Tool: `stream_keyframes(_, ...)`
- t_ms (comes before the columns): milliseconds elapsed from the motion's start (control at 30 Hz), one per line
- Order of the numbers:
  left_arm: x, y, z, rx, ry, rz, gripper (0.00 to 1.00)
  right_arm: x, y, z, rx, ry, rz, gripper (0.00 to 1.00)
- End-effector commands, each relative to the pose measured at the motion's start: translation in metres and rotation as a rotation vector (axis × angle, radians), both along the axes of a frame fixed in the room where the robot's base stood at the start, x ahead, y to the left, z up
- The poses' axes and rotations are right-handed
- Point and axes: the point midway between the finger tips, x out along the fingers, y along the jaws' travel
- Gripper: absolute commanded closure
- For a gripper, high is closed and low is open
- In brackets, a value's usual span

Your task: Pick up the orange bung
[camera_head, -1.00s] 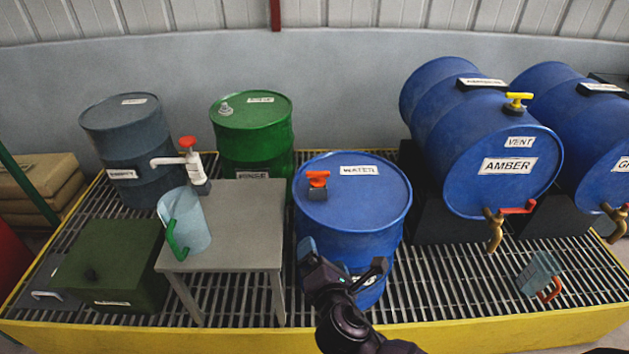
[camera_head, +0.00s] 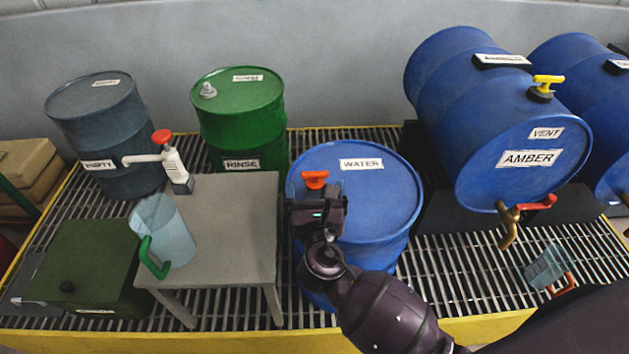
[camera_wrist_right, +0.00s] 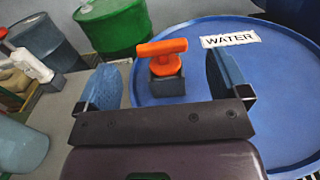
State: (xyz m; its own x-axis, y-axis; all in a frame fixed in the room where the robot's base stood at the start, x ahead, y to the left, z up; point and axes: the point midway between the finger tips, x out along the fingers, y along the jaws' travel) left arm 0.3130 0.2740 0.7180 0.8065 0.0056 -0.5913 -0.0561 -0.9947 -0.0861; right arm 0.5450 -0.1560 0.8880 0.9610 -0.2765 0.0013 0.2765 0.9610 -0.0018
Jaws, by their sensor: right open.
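The orange bung (camera_head: 314,180) has a T-shaped handle and sits on top of the blue drum (camera_head: 388,207) labelled WATER, near its left side. In the right wrist view the bung (camera_wrist_right: 163,56) stands upright on a dark grey block and shows between my fingers, farther off than the fingertips. My right gripper (camera_head: 315,200) is at the drum's top, just in front of the bung, and hides the bung's lower part in the head view. Its two blue-padded fingers (camera_wrist_right: 168,82) are open with nothing between the pads. My left gripper is not in view.
A grey table (camera_head: 238,225) with a clear jug (camera_head: 165,230) and a red-topped pump (camera_head: 172,165) stands left of the drum. A green drum (camera_head: 240,120) is behind it. The blue AMBER drum (camera_head: 480,130) lies at the right. Grating (camera_head: 450,270) covers the floor.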

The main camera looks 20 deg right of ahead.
Motion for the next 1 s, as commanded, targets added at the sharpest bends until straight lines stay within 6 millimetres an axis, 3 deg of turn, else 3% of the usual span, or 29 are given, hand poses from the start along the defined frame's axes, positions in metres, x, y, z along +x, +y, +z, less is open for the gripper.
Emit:
stream_keyframes(333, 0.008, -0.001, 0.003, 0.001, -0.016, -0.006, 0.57, 0.026, -0.008, -0.002, 0.0, 0.0, 0.0, 0.06)
stream_keyframes(600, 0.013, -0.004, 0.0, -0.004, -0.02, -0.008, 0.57, 0.06, -0.018, -0.004, 0.002, 0.002, 0.0, 0.06)
stream_keyframes(967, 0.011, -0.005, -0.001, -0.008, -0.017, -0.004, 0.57, 0.067, -0.02, -0.003, 0.001, 0.001, 0.001, 0.06)
stream_keyframes(1000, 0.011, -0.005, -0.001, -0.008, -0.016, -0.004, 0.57, 0.067, -0.02, -0.003, 0.001, 0.001, 0.001, 0.12)
